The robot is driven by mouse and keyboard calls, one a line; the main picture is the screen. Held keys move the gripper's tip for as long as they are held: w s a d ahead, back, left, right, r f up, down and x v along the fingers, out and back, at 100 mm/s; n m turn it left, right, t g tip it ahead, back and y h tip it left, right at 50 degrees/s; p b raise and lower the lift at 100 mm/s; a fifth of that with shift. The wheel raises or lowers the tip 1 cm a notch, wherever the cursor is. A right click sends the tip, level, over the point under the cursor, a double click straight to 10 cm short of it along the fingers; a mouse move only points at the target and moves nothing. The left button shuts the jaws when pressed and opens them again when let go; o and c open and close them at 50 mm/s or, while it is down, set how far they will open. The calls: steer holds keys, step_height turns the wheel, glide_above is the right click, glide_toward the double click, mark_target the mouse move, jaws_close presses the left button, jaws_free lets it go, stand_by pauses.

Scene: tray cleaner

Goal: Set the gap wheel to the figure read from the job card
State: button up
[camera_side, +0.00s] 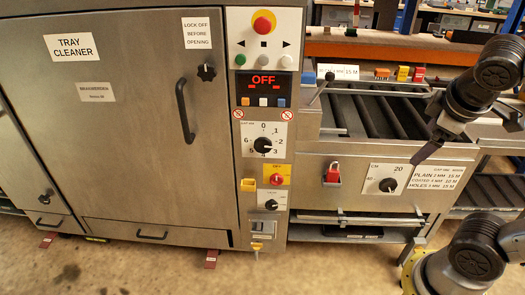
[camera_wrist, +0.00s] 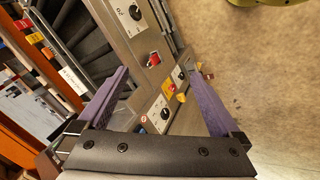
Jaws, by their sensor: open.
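The gap wheel (camera_side: 263,145) is a black knob on a white dial plate with figures around it, on the machine's control column. Its pointer setting is too small to read surely. A white dial, probably the same wheel, shows between my fingers in the wrist view (camera_wrist: 159,114). A small white card (camera_side: 338,72), perhaps the job card, stands above the rollers; its print is only partly legible. A gap table label (camera_side: 436,178) lists plain, coated and holes. My gripper (camera_side: 418,159) is open and empty, right of the column; its purple fingers spread in the wrist view (camera_wrist: 156,70).
A yellow switch plate (camera_side: 276,175) and a lower dial (camera_side: 271,204) sit below the wheel.

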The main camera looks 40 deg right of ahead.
steer(key=w+d+r+n+g+h, duration=0.15)
steer(key=w+n+h, duration=0.3)
steer(key=w, duration=0.55)
steer(key=w+d+n+t+h, duration=0.1)
steer(key=w+d+n+h, duration=0.3)
steer(key=w, duration=0.7)
steer(key=w+a+f+n+t+h, duration=0.2)
steer(key=w+a+f+n+t, duration=0.6)
steer(key=w+a+f+n, duration=0.5)
steer(key=n+t+y, duration=0.2)
steer(key=n, duration=0.1)
glide_toward(263, 148)
steer(key=x, duration=0.8)
steer(key=shift+w+d+r, duration=0.1)
steer(key=shift+w, duration=0.05)
steer(key=c, duration=1.2)
